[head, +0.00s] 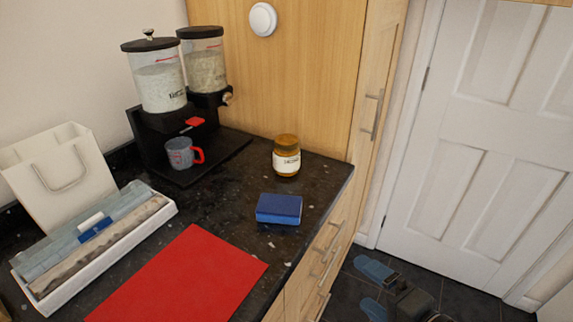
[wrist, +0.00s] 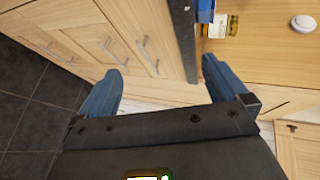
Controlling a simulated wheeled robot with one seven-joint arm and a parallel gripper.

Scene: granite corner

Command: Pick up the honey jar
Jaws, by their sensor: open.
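The honey jar (head: 286,158) is an amber jar with a white label. It stands upright on the dark granite worktop, near the back wooden panel. It also shows at the top of the wrist view (wrist: 219,27), past the worktop edge. My gripper (head: 361,283) has two blue fingers and is low at the right of the head view, out beyond the worktop's edge over the floor. The fingers (wrist: 162,70) are spread wide apart and empty in the wrist view. The gripper is well apart from the jar.
A blue block (head: 279,208) lies in front of the jar, and a red mat (head: 182,278) lies nearer. A dispenser (head: 160,82) with a grey cup (head: 180,153) stands left. Wooden drawers (head: 318,262) line the worktop's right side. A white door (head: 483,150) is at the right.

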